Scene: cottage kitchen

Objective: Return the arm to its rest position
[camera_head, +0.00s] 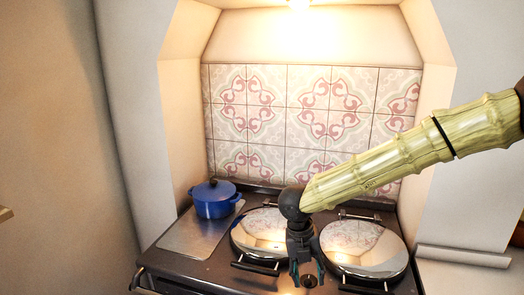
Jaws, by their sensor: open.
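My gripper (307,277) hangs at the end of my arm, pointing down over the front middle of the stove (205,268). It is open, with nothing visible between its fingers. My arm comes in from the right edge and slopes down to the left across the tiled wall. The gripper is between the two round shiny lids, the left lid (258,229) and the right lid (364,250), and covers part of the view between them. How high it is above the stove top, I cannot tell.
A blue lidded pot (214,204) stands on the stove's left side, by a flat metal plate (190,238). Alcove walls rise on both sides, with patterned tiles (265,125) behind. A pale counter (465,280) lies at the right. The air above the pot is clear.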

